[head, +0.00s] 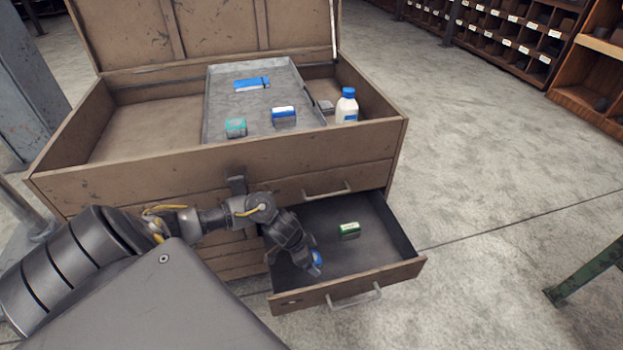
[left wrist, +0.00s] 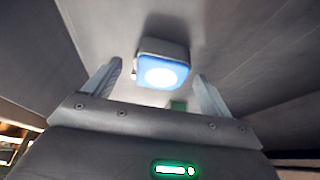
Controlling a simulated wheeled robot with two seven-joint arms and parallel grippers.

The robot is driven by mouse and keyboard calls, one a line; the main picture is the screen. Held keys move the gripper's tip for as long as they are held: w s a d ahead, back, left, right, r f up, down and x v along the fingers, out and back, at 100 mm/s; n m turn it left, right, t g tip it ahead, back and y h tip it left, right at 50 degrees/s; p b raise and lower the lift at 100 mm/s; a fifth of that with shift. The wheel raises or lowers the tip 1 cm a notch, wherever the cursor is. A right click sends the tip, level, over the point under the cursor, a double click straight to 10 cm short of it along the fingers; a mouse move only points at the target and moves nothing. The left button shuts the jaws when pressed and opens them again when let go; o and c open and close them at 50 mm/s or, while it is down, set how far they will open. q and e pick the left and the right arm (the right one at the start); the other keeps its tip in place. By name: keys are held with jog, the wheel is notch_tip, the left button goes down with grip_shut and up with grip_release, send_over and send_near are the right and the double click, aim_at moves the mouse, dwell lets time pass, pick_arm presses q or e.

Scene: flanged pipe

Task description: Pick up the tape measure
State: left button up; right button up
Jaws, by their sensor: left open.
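The tape measure (left wrist: 162,70) has a grey case and a blue face with a white disc. It lies on the floor of the open lower drawer, and in the head view its blue face (head: 318,258) shows partly behind my left gripper (head: 308,266). In the left wrist view my left gripper (left wrist: 157,80) is open, with one finger to each side of the tape measure and visible gaps. The tape measure appears just beyond the fingertips; I cannot tell the exact depth. My right gripper is not in view.
A green-and-white box (head: 350,230) lies in the same drawer (head: 390,270), right of my gripper. The chest's top compartment (head: 130,135) holds a grey tray (head: 225,85) with several small boxes, and a white bottle (head: 346,106) with a blue cap stands beside it. The drawer walls surround my gripper.

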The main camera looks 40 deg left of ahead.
aim_at(316, 257)
pick_arm(q)
jog(key=c, duration=1.2)
jog(key=shift+r, duration=0.1)
